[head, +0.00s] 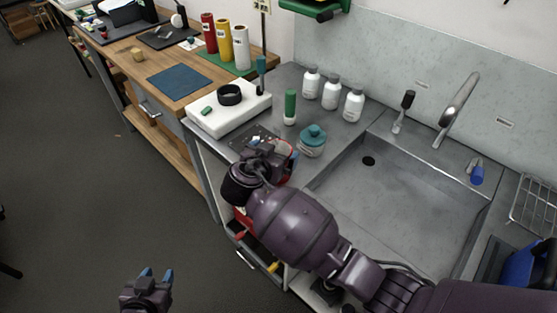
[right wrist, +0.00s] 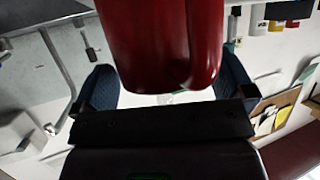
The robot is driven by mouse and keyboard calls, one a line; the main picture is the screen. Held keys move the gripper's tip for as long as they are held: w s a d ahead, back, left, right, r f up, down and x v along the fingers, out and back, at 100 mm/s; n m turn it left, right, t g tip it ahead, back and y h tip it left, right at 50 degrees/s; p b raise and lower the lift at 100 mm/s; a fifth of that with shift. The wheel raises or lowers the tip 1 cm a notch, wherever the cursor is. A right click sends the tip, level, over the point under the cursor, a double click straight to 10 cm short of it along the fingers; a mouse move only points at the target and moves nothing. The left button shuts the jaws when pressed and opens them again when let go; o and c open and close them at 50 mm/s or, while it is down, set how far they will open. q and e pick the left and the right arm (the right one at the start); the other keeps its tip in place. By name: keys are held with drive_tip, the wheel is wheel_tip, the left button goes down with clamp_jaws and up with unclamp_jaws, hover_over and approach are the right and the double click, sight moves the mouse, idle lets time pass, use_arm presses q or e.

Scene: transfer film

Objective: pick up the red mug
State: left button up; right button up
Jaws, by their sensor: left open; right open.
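The red mug (right wrist: 160,40) fills the top middle of the right wrist view, close to the camera. A blue finger of my right gripper (right wrist: 168,88) stands on each side of it, with the jaws open. I cannot tell whether either finger touches the mug. In the head view my right gripper (head: 279,150) is over the counter left of the sink, and it and the arm hide nearly all of the mug; only a little red shows beside the gripper. My left gripper (head: 155,275) is open and empty at the bottom left, over the floor.
A teal jar (head: 312,141) and a green-capped bottle (head: 290,108) stand close behind my right gripper. Several white bottles (head: 331,92) line the wall. A white box (head: 230,112) stands to the left. The sink (head: 400,205) is empty.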

drive_tip(key=shift+s, duration=0.1)
drive_tip(key=shift+c, duration=0.3)
drive_tip(key=c, duration=1.3)
drive_tip(key=shift+r, duration=0.1)
